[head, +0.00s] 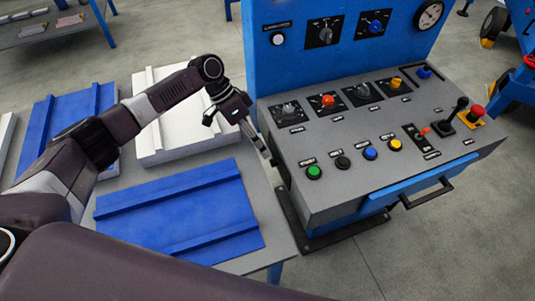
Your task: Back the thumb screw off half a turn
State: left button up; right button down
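My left gripper (268,156) reaches in from the left and points down and to the right at the left edge of the grey control console (330,205). Its fingertips are at or very near the console's left side. The fingers look narrow and close together, but I cannot tell whether they are shut or hold anything. I cannot make out a thumb screw; it may be hidden at the fingertips or too small to see. My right gripper is not in view.
The console top carries several knobs and buttons, including a green button (314,172), a red-orange knob (327,100) and a black joystick (455,108). A blue ribbed panel (185,212) and a white one (185,137) lie on the table left of the console.

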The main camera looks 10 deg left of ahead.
pick_arm(q)
jog(key=v, duration=0.6)
jog(key=shift+a+r, duration=0.15)
jog(key=shift+r, duration=0.05)
jog(key=shift+f, duration=0.1)
